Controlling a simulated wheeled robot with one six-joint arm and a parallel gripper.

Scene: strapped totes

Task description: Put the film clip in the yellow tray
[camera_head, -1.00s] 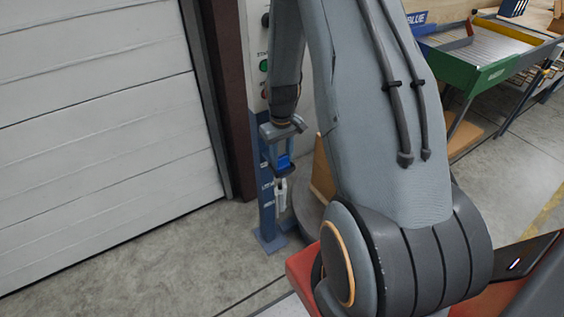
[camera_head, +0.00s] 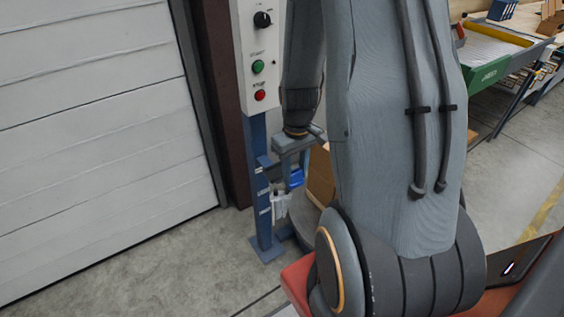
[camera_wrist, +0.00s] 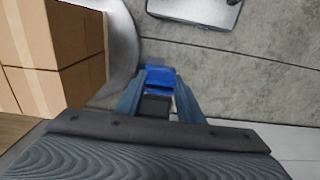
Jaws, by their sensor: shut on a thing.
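My gripper (camera_head: 292,180) hangs low in front of the blue post, partly hidden by my arm in the head view. In the wrist view my gripper (camera_wrist: 160,88) is shut on a small blue piece, which looks like the film clip (camera_wrist: 160,76). The blue piece also shows between the fingers in the head view (camera_head: 297,178). It is held clear of the floor. I cannot pick out a yellow tray for certain. A yellow-edged part (camera_head: 508,36) shows on the green-sided table at the upper right.
A control post (camera_head: 262,190) with a green and a red button stands beside the roller door (camera_head: 90,110). A cardboard box (camera_wrist: 70,45) stands on a grey round platform (camera_wrist: 122,50) close to my gripper. White pieces (camera_head: 280,204) hang by the post. Floor at lower left is clear.

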